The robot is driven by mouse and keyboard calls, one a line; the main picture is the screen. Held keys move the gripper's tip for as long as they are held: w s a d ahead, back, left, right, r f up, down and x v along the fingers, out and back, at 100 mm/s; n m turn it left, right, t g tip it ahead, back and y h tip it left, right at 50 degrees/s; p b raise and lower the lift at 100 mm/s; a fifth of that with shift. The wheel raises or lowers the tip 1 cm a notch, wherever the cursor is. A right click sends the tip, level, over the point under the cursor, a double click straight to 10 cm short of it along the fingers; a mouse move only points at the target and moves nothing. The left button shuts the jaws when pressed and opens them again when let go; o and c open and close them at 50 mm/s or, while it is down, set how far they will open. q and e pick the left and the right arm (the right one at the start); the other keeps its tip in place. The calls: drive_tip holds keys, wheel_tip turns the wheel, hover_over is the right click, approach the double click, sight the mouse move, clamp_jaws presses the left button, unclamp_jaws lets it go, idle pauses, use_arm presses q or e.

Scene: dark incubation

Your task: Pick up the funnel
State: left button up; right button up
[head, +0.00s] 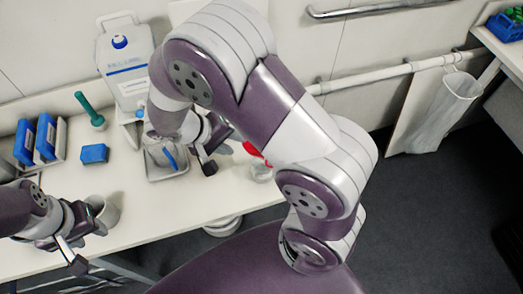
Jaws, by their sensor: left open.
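I cannot clearly make out a funnel in the head view. A pale grey, round-mouthed vessel (107,211) stands on the bench right beside my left gripper; its shape is partly hidden by the gripper. My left gripper (90,246) is open at the bench's front left, with nothing seen between its fingers. My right gripper (208,152) is over the back of the bench beside a grey tray. Its fingers are partly hidden by my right arm, so its opening is unclear. A red object (252,150) shows partly behind that arm, by a clear glass piece (260,171).
The grey tray (168,176) holds a blue item. A white dispenser (128,68), a teal upright tool (88,107), a small blue block (94,153) and blue racks (35,140) stand along the back and left. The bench (150,215) is clear at front middle.

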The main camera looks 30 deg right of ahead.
sight(246, 147)
drive_tip(key=d, duration=0.1)
drive_tip(key=d+f+p, duration=0.1)
drive_tip(key=s+d+p, duration=0.1)
drive_tip(key=shift+d+f, duration=0.15)
drive_tip(key=shift+f, duration=0.25)
drive_tip(key=shift+s+d+f, duration=0.1)
drive_tip(key=shift+d+f, duration=0.2)
drive_tip(key=shift+f, duration=0.35)
drive_tip(key=shift+a+f, duration=0.15)
drive_tip(key=shift+f, duration=0.1)
drive_tip(key=shift+a, duration=0.2)
drive_tip(key=shift+d+f, duration=0.1)
drive_tip(key=shift+d, duration=0.15)
clamp_jaws()
use_arm(q)
drive_tip(key=shift+s+d+r, duration=0.15)
drive_tip(key=shift+d+r, duration=0.05)
drive_tip(key=shift+r, duration=0.3)
drive_tip(key=shift+s+d+r, duration=0.15)
drive_tip(key=shift+d+r, duration=0.05)
drive_tip(key=shift+r, duration=0.25)
drive_tip(key=shift+w+a, duration=0.1)
drive_tip(key=shift+a, duration=0.05)
use_arm(e)
drive_tip(key=shift+a, duration=0.1)
